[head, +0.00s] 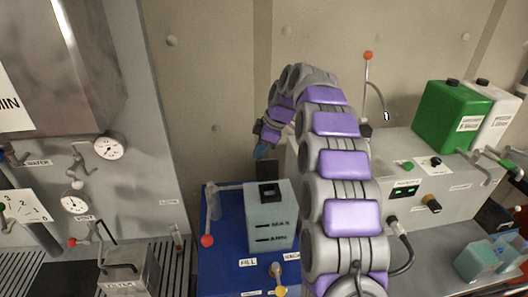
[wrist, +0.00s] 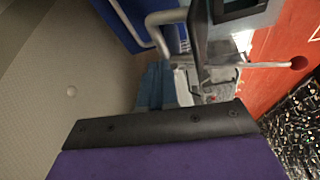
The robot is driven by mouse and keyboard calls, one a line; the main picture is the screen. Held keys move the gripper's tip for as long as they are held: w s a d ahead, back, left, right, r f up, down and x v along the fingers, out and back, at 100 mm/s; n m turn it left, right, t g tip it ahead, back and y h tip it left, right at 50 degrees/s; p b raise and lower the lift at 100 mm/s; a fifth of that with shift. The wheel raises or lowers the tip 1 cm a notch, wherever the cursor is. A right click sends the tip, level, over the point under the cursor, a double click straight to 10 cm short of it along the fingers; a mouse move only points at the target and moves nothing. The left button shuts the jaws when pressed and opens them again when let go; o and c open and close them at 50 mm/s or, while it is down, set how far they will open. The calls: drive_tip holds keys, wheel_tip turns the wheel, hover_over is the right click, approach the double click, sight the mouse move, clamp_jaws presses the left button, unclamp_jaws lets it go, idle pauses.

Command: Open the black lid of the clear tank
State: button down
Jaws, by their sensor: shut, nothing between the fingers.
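The clear tank (head: 268,226), pale with MAX and MIN marks, stands on a blue base. A black square frame (head: 269,191) is on its top. The black lid (head: 267,169) appears as a dark flap standing upright at the tank's back edge. In the wrist view the upright black lid (wrist: 199,32) stands beside the black frame (wrist: 240,8). My gripper (head: 260,152) is shut and empty, just above and behind the lid's upper edge. Its blue fingertips (wrist: 155,87) also show in the wrist view, apart from the lid. The tank's far side is hidden.
A rod with a red ball end (head: 207,240) stands left of the tank on the blue base (head: 222,262). A grey control box (head: 405,200) is to the right, with a green canister (head: 447,115) on it. A grey wall is close behind my gripper.

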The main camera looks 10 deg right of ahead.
drive_tip(key=s+d+r+p, duration=0.1)
drive_tip(key=d+r+p, duration=0.3)
drive_tip(key=d+r, duration=0.3)
drive_tip(key=s+d+r+p, duration=0.1)
drive_tip(key=d+r+p, duration=0.35)
drive_tip(key=r, duration=0.45)
drive_tip(key=s+a+f+m+g+h+b, duration=0.1)
drive_tip(key=s+a+f+m+b, duration=0.25)
drive_tip(key=s, duration=0.65)
drive_tip(key=s+a+f+m+g+b, duration=0.1)
drive_tip(key=s+a+f+m+b, duration=0.3)
drive_tip(key=s, duration=0.5)
drive_tip(key=s+f+m+h+b, duration=0.1)
drive_tip(key=s+f+m+b, duration=0.1)
drive_tip(key=s+f, duration=0.4)
drive_tip(key=s+d+f+m+h+b, duration=0.1)
drive_tip(key=s+f, duration=0.5)
drive_tip(key=s, duration=0.7)
drive_tip(key=s+d+f+m+g+h+b, duration=0.1)
drive_tip(key=s+f+m+b, duration=0.2)
drive_tip(key=s, duration=0.7)
wheel_tip(320, 180, down, 3)
drive_tip(key=shift+m, duration=1.25)
